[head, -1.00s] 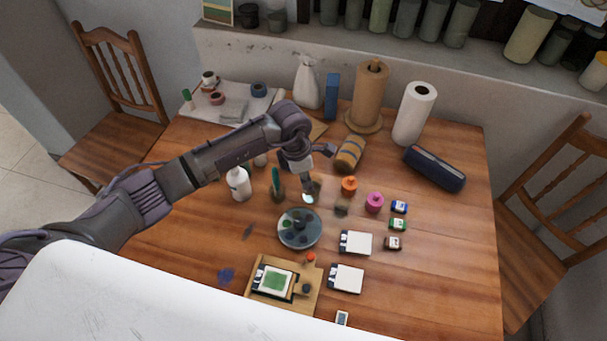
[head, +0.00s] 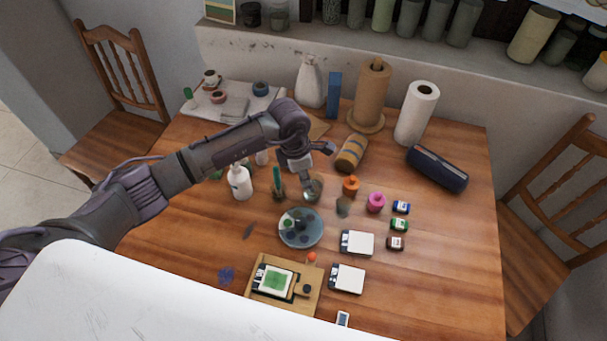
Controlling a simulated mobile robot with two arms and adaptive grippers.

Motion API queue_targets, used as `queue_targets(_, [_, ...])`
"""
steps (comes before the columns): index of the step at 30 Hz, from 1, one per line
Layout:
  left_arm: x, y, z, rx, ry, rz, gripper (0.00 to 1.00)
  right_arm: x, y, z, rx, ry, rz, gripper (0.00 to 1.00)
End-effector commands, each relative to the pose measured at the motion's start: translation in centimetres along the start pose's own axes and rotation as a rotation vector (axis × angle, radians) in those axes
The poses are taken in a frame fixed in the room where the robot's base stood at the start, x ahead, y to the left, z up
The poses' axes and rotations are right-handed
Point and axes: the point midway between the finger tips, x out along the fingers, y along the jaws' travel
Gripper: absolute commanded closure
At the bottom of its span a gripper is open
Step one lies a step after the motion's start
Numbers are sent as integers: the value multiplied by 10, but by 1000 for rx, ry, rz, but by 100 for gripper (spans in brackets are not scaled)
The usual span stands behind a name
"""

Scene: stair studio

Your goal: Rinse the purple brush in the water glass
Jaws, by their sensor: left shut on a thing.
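My left gripper (head: 307,179) comes in from the left and points down over the middle of the table. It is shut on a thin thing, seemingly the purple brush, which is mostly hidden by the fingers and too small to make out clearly. A small clear glass (head: 316,191), seemingly the water glass, stands right at the fingertips, partly covered by them. I cannot tell whether the brush tip is inside the glass. My right gripper is not in view.
A round paint palette (head: 290,241) lies just in front of the glass. A jar with a green handle (head: 278,185) and a white bottle (head: 240,183) stand left.

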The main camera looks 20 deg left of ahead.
Motion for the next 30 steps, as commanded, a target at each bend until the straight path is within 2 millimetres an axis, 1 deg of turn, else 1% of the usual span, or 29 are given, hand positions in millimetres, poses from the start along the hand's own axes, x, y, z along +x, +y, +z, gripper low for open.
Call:
queue_targets(7, [-8, 0, 2, 0, -1, 0, 100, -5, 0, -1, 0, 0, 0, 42])
queue_targets(30, [-62, 1, 10, 0, -1, 0, 100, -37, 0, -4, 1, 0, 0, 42])
